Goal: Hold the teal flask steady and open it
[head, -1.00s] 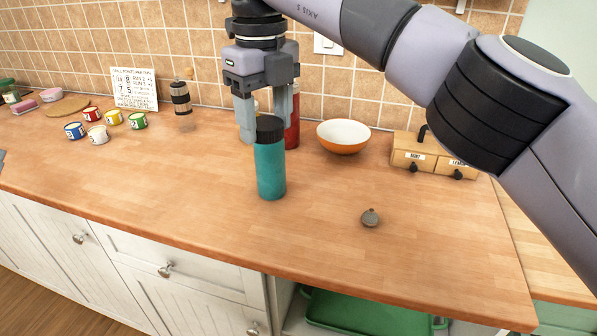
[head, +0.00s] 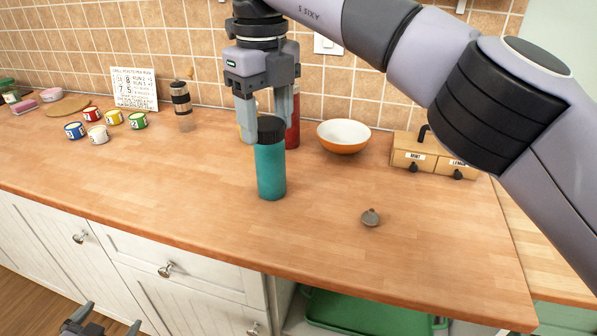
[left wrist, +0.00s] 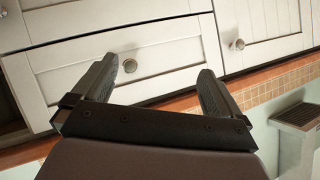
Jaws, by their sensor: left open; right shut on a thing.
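The teal flask (head: 270,172) stands upright on the wooden counter in the head view, with its ribbed black lid (head: 270,126) on top. My right gripper (head: 267,129) comes down from above and is shut on the lid, one finger at its left and the other partly hidden behind it. My left gripper (head: 110,316) is open and empty, low in front of the cabinets at the bottom left of the head view. Its two spread fingers also show in the left wrist view (left wrist: 158,88), facing white drawers. The flask is not in the left wrist view.
A red bottle (head: 293,120) stands close behind the flask. An orange bowl (head: 343,136), a wooden drawer box (head: 433,157) and a small grey object (head: 370,217) are to the right. Several coloured cups (head: 97,134) stand left. The counter (head: 190,190) left of the flask is clear.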

